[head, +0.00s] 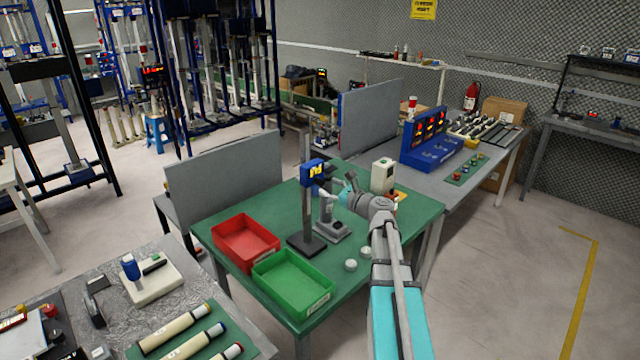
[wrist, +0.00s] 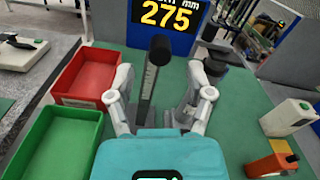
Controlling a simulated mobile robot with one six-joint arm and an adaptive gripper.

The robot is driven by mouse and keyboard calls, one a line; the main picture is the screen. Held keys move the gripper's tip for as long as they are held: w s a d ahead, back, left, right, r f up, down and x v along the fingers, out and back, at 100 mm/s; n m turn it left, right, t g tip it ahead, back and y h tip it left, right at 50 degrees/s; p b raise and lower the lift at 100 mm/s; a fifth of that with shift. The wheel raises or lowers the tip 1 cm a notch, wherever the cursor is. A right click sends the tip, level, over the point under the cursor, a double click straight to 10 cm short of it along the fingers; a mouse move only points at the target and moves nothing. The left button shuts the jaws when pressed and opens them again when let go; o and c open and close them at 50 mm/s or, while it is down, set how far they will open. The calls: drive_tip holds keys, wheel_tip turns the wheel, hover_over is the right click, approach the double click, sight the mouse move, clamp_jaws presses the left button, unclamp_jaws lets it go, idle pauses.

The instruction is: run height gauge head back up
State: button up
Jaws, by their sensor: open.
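The height gauge has a dark upright column (head: 307,215) on a dark base, with a blue display head (head: 313,171) at its top. In the wrist view the display (wrist: 166,14) reads 275 mm in yellow. A black rounded knob (wrist: 160,49) stands in front of a column with scale marks (wrist: 148,82). My gripper (wrist: 160,88) is open, its two fingers apart on either side of the column and below the knob. No contact is visible. In the head view my gripper (head: 328,192) is beside the column's upper part, partly hidden by my wrist.
A red bin (head: 218,232) and a green bin (head: 262,276) stand left of the gauge on the green table. A grey stand (head: 330,229) is close behind the gauge. A pale box-shaped device (head: 383,174) stands to the right. Two white discs lie near the front.

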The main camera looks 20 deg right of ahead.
sight(323, 183)
drive_tip(key=shift+x, duration=2.15)
clamp_jaws()
